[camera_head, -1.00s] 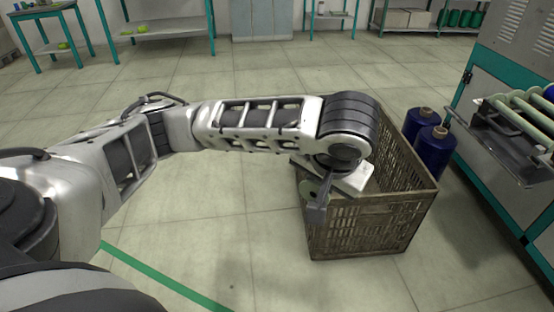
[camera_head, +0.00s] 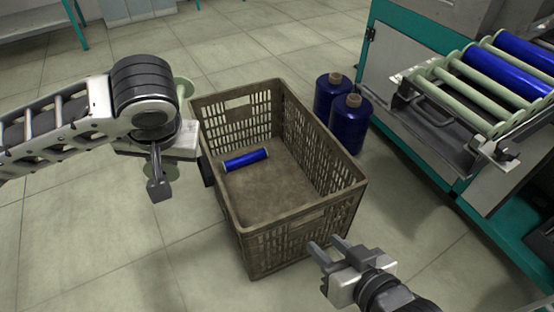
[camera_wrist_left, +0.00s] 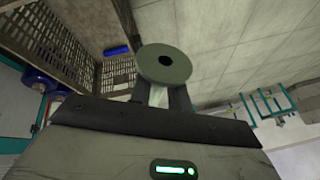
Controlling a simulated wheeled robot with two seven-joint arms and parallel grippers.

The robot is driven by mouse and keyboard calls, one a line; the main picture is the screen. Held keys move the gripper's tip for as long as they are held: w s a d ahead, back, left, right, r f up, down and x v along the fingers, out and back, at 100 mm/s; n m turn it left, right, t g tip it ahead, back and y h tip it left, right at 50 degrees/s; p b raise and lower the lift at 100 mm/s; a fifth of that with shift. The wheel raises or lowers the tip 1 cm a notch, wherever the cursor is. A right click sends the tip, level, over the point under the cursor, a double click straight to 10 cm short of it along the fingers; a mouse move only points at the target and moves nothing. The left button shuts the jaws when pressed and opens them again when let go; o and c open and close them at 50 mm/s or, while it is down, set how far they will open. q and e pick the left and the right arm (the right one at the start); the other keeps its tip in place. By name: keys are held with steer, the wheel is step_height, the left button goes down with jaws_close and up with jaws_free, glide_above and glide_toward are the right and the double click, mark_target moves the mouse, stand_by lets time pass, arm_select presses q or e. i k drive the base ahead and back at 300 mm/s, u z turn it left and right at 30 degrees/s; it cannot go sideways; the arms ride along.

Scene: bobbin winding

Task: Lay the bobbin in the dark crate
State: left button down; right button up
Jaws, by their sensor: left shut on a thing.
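My left gripper (camera_head: 180,180) is shut on a bobbin with pale green round end discs (camera_head: 183,88). In the left wrist view one disc (camera_wrist_left: 164,64), with a dark centre hole, stands out beyond the fingers, and a pale core shows between them. In the head view the gripper and wrist hide most of this bobbin. It is at the left side of the dark crate (camera_head: 300,228), by the rim. A blue roll (camera_head: 246,159) lies on the crate floor near its left wall. My right gripper (camera_head: 328,250) is open and empty at the crate's near right corner.
Two blue thread cones (camera_head: 350,122) stand on the floor behind the crate's right side. A machine (camera_head: 420,140) with a rack of green rollers and blue rolls (camera_head: 487,72) stands at the right. Most of the crate floor is bare. Tiled floor is free at the left.

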mark_target(260, 189)
steer(key=i, duration=0.15)
steer(key=k, duration=0.5)
steer(key=u, duration=1.6)
steer(key=i, duration=2.6)
steer(key=z, duration=4.5)
steer(key=i, duration=0.5)
steer(key=z, duration=0.05)
